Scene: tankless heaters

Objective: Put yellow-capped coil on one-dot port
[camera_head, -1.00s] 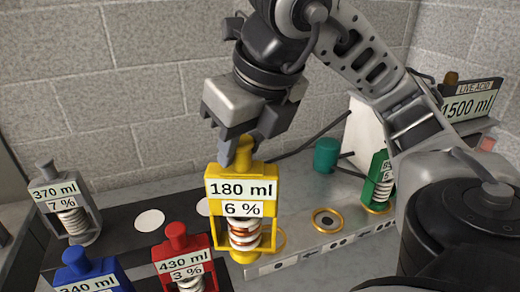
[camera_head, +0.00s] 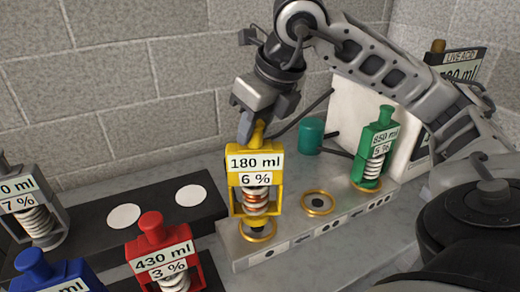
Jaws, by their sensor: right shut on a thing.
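The yellow-capped coil (camera_head: 254,178), labelled 180 ml and 6 %, is upright in my right gripper (camera_head: 254,128), which is shut on its cap. Its base is over or at the leftmost brass ring port (camera_head: 258,233) of the grey metal strip (camera_head: 290,240). A single dot (camera_head: 268,253) marks the strip's front below that port. I cannot tell whether the coil's base touches the ring. My left gripper is not in view.
The middle port (camera_head: 318,203) is empty. A green-capped coil (camera_head: 379,140) stands on the right port. Red (camera_head: 152,230), blue (camera_head: 40,270) and grey (camera_head: 32,200) coils stand at left, near a dark rack (camera_head: 160,215) with two bare white discs. A teal cylinder (camera_head: 311,135) is behind.

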